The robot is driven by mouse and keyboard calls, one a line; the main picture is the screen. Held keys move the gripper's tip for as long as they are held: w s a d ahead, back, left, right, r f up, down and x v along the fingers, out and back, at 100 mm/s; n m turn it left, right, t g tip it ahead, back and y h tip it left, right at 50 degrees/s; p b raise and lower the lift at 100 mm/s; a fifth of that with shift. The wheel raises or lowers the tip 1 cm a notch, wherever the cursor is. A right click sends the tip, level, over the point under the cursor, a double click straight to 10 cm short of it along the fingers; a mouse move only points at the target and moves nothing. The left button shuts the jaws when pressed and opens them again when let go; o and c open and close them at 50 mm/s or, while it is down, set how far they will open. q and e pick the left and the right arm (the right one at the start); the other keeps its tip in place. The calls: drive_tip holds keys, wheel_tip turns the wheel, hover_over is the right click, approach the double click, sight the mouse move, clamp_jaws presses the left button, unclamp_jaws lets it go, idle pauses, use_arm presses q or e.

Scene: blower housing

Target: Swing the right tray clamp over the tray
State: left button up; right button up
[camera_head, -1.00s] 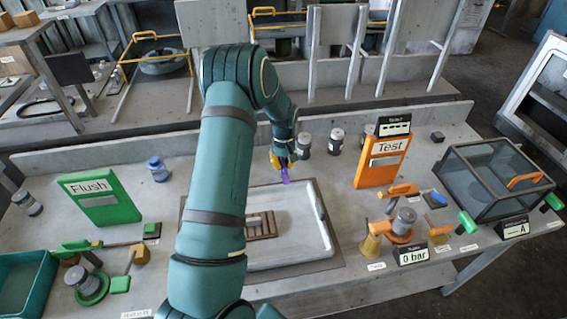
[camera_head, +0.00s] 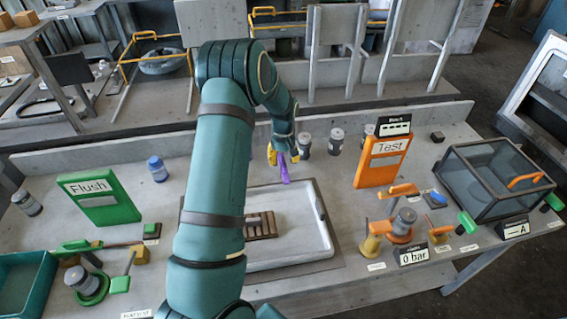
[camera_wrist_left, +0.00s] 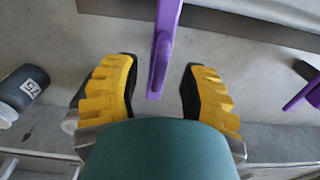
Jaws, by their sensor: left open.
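The right tray clamp (camera_head: 284,170) is a purple bar at the back edge of the white tray (camera_head: 290,262). My left gripper (camera_head: 283,154) is open just behind it, with its yellow fingers apart. In the left wrist view the clamp (camera_wrist_left: 163,50) reaches between the open fingers of my left gripper (camera_wrist_left: 158,88), with gaps on both sides. A second purple clamp (camera_wrist_left: 306,93) shows at the right edge there; in the head view my arm hides that area. The tray holds a brown slotted part (camera_head: 262,224), partly hidden by my arm. My right gripper is not in view.
The orange Test board (camera_head: 382,162) stands farther right, the green Flush board (camera_head: 99,197) to the left. A low wall runs along the bench's back.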

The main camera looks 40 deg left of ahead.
sight(283, 162)
use_arm(q)
wheel_tip(283, 162, up, 10)
idle(0.3)
drive_tip(key=shift+f, duration=0.1)
idle(0.3)
